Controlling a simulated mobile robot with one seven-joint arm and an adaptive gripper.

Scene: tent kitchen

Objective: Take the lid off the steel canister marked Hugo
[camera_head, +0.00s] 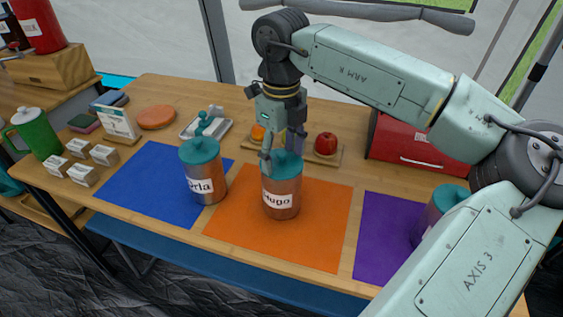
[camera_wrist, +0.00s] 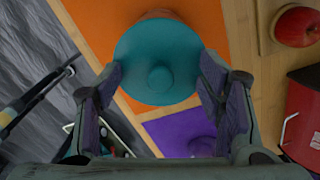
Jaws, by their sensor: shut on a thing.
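The steel canister marked Hugo (camera_head: 282,203) stands upright on the orange mat (camera_head: 325,220). Its round teal lid (camera_head: 289,170) sits at its top; I see no clear gap between them. In the wrist view the lid (camera_wrist: 135,50) with its central knob fills the space between the fingers, and a sliver of the canister (camera_wrist: 158,13) shows behind it. My gripper (camera_head: 281,155) comes from above and is shut on the lid, one finger at each side of its rim. In the wrist view my gripper (camera_wrist: 160,76) shows both fingertips at the lid's edges.
A similar canister (camera_head: 204,185) with a label ending in "rla" stands on the blue mat (camera_head: 150,185), left. Another (camera_head: 440,206) is on the purple mat (camera_head: 385,225), partly behind my arm. A red apple (camera_head: 326,144) and red box (camera_head: 405,145) lie behind. The orange mat's front is clear.

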